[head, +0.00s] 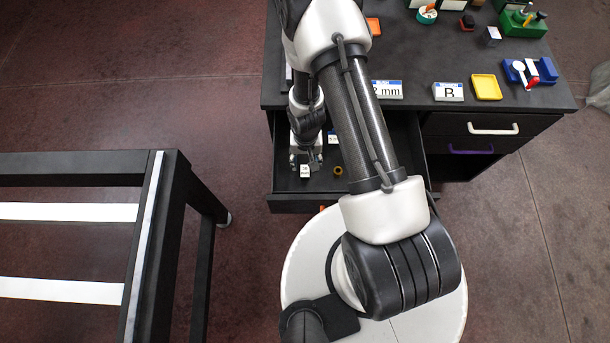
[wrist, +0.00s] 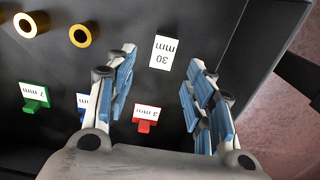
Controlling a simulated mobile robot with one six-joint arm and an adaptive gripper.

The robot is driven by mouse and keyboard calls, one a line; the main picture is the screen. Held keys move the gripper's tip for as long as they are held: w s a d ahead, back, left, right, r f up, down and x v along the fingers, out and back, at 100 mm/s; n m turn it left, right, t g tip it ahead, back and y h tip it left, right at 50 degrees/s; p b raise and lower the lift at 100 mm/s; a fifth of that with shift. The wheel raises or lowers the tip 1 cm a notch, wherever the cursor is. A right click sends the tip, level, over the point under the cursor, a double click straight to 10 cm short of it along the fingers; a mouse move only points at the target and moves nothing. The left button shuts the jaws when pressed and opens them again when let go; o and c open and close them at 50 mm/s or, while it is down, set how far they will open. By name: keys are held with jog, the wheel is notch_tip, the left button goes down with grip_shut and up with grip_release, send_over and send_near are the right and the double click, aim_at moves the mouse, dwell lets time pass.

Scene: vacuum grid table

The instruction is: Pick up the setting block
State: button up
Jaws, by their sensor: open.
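The setting block appears to be the small white block (head: 305,171) in the open drawer; its white face reads "30 mm" in the wrist view (wrist: 162,52). My gripper (head: 307,160) is down in the drawer at the block. In the wrist view my gripper (wrist: 160,72) is open, with one blue-padded finger to each side. The block shows between and just beyond the fingertips, and I see no contact. The exact height between fingertips and block cannot be told.
The open drawer (head: 370,195) also holds brass rings (wrist: 80,35), a red tag (wrist: 145,126), a green tag (wrist: 33,95) and a blue tag (wrist: 83,101). The red tag shows between my fingers. The dark cabinet top (head: 420,60) carries labelled blocks and trays. A frame table (head: 155,200) stands left.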

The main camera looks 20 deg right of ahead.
aim_at(305, 171)
jog(key=shift+f+b, duration=0.35)
jog(key=shift+f, duration=0.35)
jog(key=shift+f, duration=0.1)
jog(key=f+b, duration=0.1)
jog(key=b, duration=0.1)
jog(key=f+b, duration=0.4)
jog(key=shift+s+a, duration=0.25)
jog(key=shift+s, duration=0.05)
jog(key=shift+r, duration=0.1)
grip_shut()
